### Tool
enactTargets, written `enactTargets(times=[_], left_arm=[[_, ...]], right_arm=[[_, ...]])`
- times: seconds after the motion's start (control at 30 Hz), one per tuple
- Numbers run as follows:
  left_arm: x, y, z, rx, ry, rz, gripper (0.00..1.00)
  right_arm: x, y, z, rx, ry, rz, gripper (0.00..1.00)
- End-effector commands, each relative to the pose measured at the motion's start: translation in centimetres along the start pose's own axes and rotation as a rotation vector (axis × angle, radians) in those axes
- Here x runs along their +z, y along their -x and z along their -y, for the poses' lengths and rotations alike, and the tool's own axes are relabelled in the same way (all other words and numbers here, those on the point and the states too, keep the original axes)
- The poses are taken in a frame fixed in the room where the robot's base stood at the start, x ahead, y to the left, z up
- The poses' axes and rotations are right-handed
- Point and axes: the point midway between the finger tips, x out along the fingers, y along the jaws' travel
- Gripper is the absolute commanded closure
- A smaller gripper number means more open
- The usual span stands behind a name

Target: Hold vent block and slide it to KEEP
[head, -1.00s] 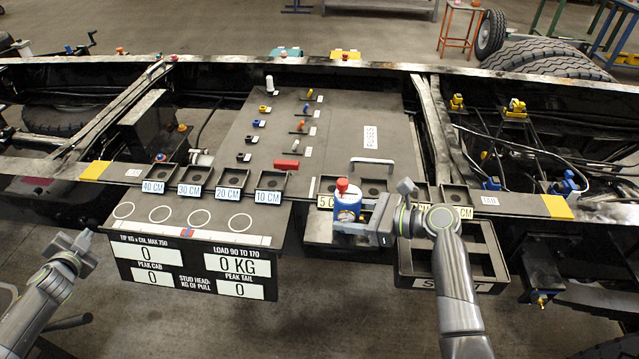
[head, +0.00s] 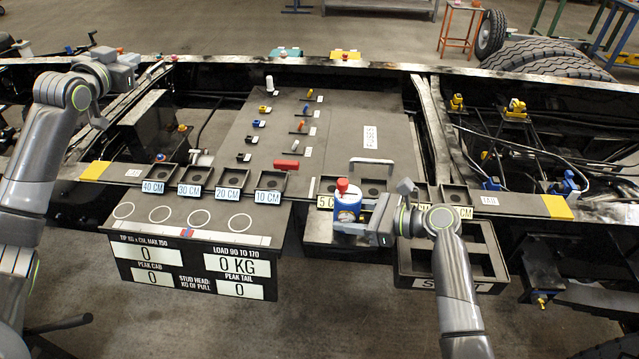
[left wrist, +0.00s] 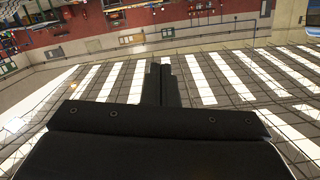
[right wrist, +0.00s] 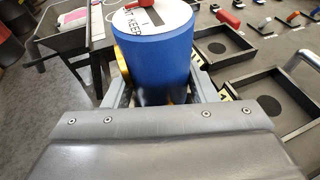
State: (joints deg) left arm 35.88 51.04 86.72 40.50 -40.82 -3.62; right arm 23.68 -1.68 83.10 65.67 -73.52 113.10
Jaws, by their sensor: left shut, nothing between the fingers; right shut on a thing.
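A blue can (head: 346,207) with a white top stands near the 5 CM tray at the front of the chassis. On its top a red piece (head: 342,185) sits by lettering that reads KEEP, partly cut off in the right wrist view (right wrist: 152,60). Which part is the vent block, and its exact setting, I cannot tell. My right gripper (head: 352,229) is shut around the can's side from the right. My left gripper (head: 132,66) is shut and empty, raised over the far left of the chassis, away from the can. The left wrist view shows its closed fingers (left wrist: 165,84) against the ceiling.
Labelled open trays, such as the 10 CM tray (head: 270,183), line the front edge. A larger dark tray (head: 405,266) lies under my right arm. A silver handle (head: 372,161) rises behind the can. A red block (head: 286,164) and small coloured parts sit on the dark board (head: 340,120).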

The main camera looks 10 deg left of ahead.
Motion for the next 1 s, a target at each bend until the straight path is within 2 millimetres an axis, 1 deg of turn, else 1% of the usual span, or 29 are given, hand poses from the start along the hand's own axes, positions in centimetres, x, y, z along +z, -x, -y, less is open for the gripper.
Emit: enactTargets(times=[0.03,0.13,0.17,0.2,0.27,0.3,0.37,0.4,0.47,0.5,0.6,0.7,0.8,0.9,1.0], left_arm=[[1.4,-0.2,-2.3,0.063,0.075,0.023,1.00],[4.6,0.1,-7.0,0.192,0.252,0.082,1.00],[5.6,0.3,-8.5,0.233,0.311,0.103,1.00],[6.9,0.7,-10.5,0.286,0.391,0.133,1.00],[8.7,1.6,-13.7,0.369,0.515,0.180,1.00],[9.7,2.2,-15.7,0.424,0.601,0.214,1.00],[11.1,3.5,-18.8,0.507,0.729,0.267,1.00],[11.9,4.5,-20.7,0.561,0.815,0.304,1.00],[12.8,6.0,-23.4,0.641,0.942,0.360,1.00],[13.2,7.1,-25.1,0.692,1.024,0.397,1.00],[13.8,9.8,-28.6,0.809,1.209,0.482,1.00],[13.9,12.2,-30.9,0.905,1.356,0.551,1.00],[13.7,13.9,-32.4,0.974,1.460,0.600,1.00],[13.6,14.8,-33.1,1.015,1.519,0.629,1.00],[13.3,15.1,-33.7,1.034,1.545,0.641,1.00]], right_arm=[[-0.1,0.0,0.0,0.000,-0.001,-0.001,0.61],[-0.1,0.0,0.0,0.000,-0.001,-0.001,0.61],[-0.1,0.0,0.0,0.000,-0.001,-0.001,0.61],[-0.1,0.0,0.0,0.000,-0.001,-0.001,0.61],[-0.1,0.0,0.0,0.000,-0.001,-0.001,0.61],[-0.1,0.0,0.0,0.000,-0.001,-0.001,0.61],[-0.1,0.0,0.0,0.000,-0.001,-0.001,0.61],[-0.1,0.0,0.0,0.000,-0.001,-0.001,0.61],[-0.1,0.0,0.0,0.000,-0.001,-0.001,0.61],[-0.1,0.0,0.0,0.000,-0.001,-0.001,0.61],[-0.1,0.0,0.0,0.000,-0.001,-0.001,0.61],[-0.1,0.0,0.0,0.000,-0.001,-0.001,0.61],[-0.1,0.0,0.0,0.000,-0.001,-0.001,0.61],[-0.1,0.0,0.0,0.000,-0.001,-0.001,0.61],[-0.1,0.0,0.0,0.000,-0.001,-0.001,0.61]])
